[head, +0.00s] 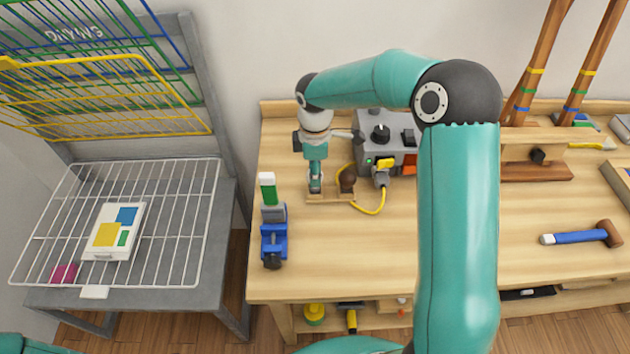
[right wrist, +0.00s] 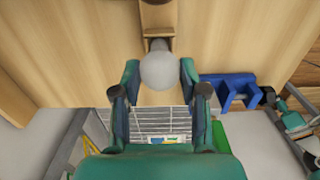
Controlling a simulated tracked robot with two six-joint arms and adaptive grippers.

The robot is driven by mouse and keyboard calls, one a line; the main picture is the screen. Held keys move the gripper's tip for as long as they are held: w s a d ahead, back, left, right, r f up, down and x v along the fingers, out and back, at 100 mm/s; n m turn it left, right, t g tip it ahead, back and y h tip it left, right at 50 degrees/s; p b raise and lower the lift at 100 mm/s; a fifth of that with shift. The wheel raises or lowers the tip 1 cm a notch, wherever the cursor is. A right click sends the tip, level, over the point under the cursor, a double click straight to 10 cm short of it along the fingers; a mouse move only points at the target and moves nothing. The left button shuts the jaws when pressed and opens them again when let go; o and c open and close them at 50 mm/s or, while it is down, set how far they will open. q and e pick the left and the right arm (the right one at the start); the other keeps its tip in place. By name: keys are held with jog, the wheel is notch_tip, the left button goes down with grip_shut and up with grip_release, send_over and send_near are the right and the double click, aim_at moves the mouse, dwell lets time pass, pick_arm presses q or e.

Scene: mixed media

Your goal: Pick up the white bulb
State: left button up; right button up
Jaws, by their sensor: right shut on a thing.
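The white bulb (right wrist: 168,70) shows as a pale round globe between the fingers of my right gripper (right wrist: 160,80) in the right wrist view. My right gripper is shut on it. In the head view my right gripper (head: 316,184) points down over a small wooden stand (head: 330,195) on the bench. The fingers mostly hide the bulb there, and I cannot tell whether its base is still in the stand. My left gripper is not in view.
A blue vise (head: 273,240) holding a green and white piece stands left of the stand. A grey box (head: 390,145) with a knob and yellow cable is behind right. A mallet (head: 585,236) lies right. A wire rack (head: 180,225) is left. The bench front is clear.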

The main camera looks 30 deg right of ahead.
jog(key=shift+r+p, duration=2.55)
jog(key=shift+r, duration=0.85)
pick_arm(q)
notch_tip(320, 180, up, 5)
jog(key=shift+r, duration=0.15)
pick_arm(e)
jog(key=shift+f, duration=0.1)
jog(key=shift+s, duration=0.1)
